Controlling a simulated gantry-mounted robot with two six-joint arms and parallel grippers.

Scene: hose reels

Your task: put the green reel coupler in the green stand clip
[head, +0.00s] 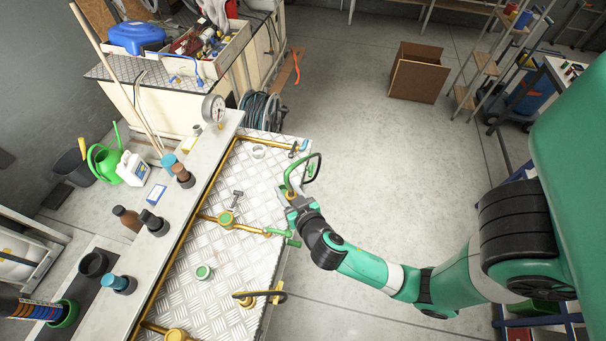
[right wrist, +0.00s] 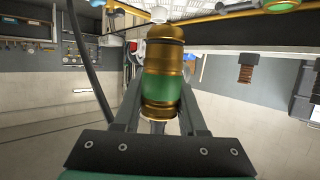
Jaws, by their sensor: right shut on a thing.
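The green reel coupler (right wrist: 160,88) is a brass cylinder with a green band. In the right wrist view it stands between the fingers of my right gripper (right wrist: 160,120), which is shut on it. In the head view my right gripper (head: 289,198) is at the right edge of the tread-plate table, and a looped hose (head: 312,168) with green on it rises just beyond. A green branched piece (head: 284,237) at the table edge, below the gripper in the picture, may be the green stand clip; I cannot tell for sure. The coupler is apart from it. My left gripper is not in view.
The tread-plate table (head: 195,299) carries brass pipes, a green-topped fitting (head: 227,220), a green ring (head: 204,272) and a dark hose piece (head: 261,295). A pressure gauge (head: 213,109) stands on the grey ledge at left.

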